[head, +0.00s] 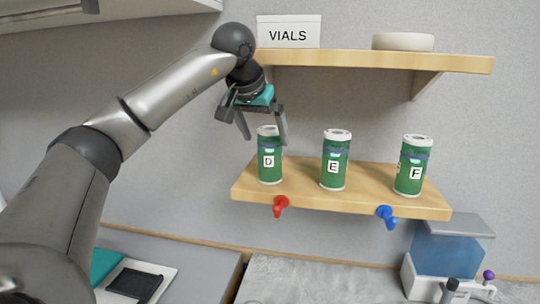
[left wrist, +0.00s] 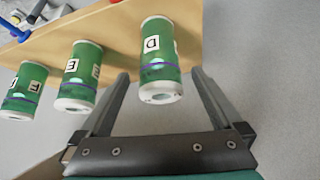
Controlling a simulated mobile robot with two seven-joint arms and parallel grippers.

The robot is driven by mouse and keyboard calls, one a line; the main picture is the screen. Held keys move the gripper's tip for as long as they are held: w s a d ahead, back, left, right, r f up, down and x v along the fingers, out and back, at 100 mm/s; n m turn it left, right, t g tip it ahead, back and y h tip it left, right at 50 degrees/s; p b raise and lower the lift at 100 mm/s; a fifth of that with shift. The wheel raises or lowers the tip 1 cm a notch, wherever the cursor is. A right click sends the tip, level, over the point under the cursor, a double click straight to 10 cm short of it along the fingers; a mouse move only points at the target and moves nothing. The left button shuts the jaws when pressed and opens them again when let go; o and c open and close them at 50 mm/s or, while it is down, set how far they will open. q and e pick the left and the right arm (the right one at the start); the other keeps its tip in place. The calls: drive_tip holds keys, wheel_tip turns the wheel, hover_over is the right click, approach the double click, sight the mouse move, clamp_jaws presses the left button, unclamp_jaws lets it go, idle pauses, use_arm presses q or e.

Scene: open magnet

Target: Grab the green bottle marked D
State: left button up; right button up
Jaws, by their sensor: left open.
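The green bottle marked D (head: 270,155) stands upright at the left end of the lower wooden shelf, with a white cap. My left gripper (head: 265,135) is open, with its fingers pointing down just above and around the top of bottle D in the head view. In the left wrist view bottle D (left wrist: 160,60) lies ahead of the open, empty fingers (left wrist: 160,78), with its cap near the gap between them. Whether a finger touches it I cannot tell. My right gripper is not in view.
Green bottles E (head: 335,160) and F (head: 412,166) stand to the right on the lower shelf (head: 310,197). An upper shelf (head: 380,61) with a VIALS sign (head: 288,32) is overhead. Red (head: 280,206) and blue (head: 387,216) hooks hang below the lower shelf.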

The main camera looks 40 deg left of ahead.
sight(270, 150)
use_arm(q)
drive_tip(key=shift+x, duration=3.05)
drive_tip(key=shift+c, duration=0.4)
drive_tip(key=shift+r, duration=0.15)
clamp_jaws()
